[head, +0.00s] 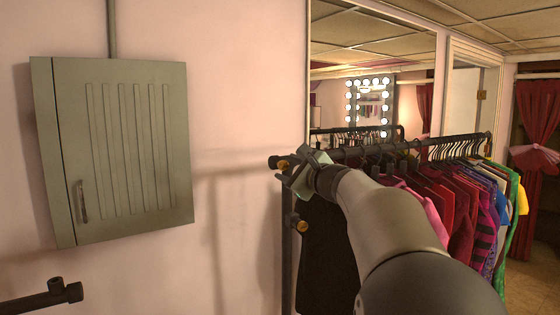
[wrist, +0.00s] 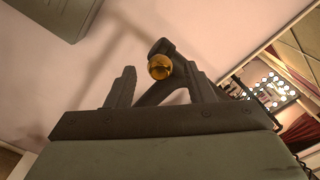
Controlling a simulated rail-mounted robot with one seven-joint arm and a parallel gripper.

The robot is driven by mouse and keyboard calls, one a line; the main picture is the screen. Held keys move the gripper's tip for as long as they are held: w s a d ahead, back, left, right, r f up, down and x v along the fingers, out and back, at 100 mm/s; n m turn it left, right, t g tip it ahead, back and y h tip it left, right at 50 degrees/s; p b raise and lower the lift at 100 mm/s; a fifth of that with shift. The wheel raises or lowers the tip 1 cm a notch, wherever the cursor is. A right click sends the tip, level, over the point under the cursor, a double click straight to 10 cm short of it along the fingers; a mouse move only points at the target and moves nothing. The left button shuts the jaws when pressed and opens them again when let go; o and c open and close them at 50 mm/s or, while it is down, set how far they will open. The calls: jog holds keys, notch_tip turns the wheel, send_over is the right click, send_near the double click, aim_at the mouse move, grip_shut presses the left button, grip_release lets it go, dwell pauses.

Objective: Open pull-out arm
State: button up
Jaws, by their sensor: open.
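My gripper (head: 284,175) is at the left end of the clothes rack in the head view, in front of the mirror's left edge. A dark bar end with a brass knob (head: 282,164) shows right at its fingers; it looks like the pull-out arm. In the wrist view, my gripper's (wrist: 162,82) fingers are spread apart. The brass knob (wrist: 160,67) on a dark fitting appears between the fingertips. I cannot tell whether the fingers touch it. The arm's full length is hidden behind my gripper and wrist.
A second brass knob (head: 302,227) sits lower, near the mirror edge. Colourful clothes (head: 455,205) hang on the rack at right. A grey-green cabinet (head: 125,140) is on the pink wall. A dark pipe (head: 40,299) juts in at lower left. The wall between is clear.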

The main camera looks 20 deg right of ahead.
jog(key=shift+w+a+p, duration=0.15)
jog(key=shift+w, duration=0.6)
jog(key=shift+w+a+p, duration=0.1)
jog(key=shift+w+p, duration=0.05)
jog(key=shift+w, duration=0.55)
grip_shut()
